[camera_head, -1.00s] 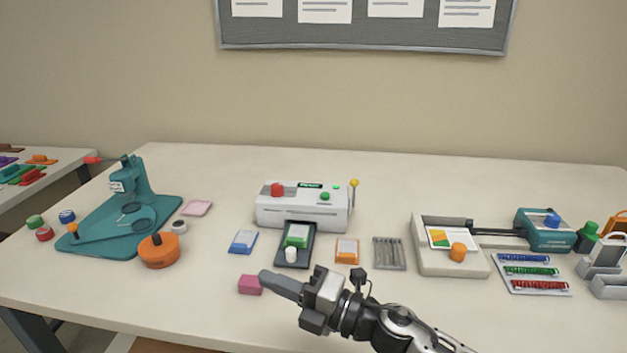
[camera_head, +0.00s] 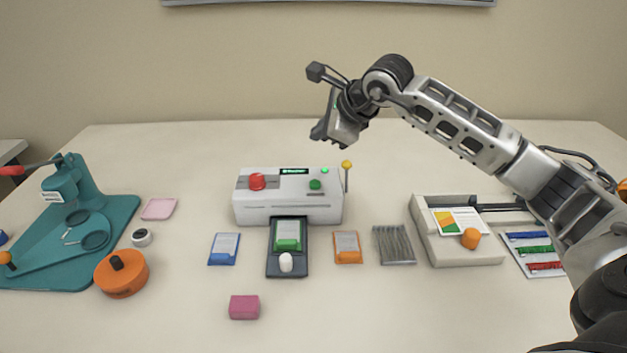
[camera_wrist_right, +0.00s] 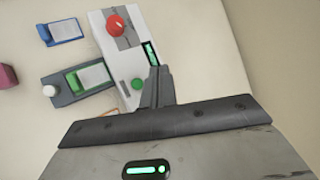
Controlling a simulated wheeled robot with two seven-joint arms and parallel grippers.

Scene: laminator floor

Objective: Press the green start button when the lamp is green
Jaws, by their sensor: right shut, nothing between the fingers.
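My right gripper (camera_head: 322,133) is shut and empty, pointing down in the air above the machine's right part. In the right wrist view the shut fingers (camera_wrist_right: 156,88) appear just right of the green button (camera_wrist_right: 137,84), apart from it; the lamp is not visible there. My left gripper is not in view.
A tray with a green card holder (camera_head: 288,243) sits in front of the machine, between blue (camera_head: 224,249) and orange (camera_head: 347,247) holders. A yellow-knobbed stalk (camera_head: 346,166) rises at the machine's right. A teal press (camera_head: 75,220) stands left.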

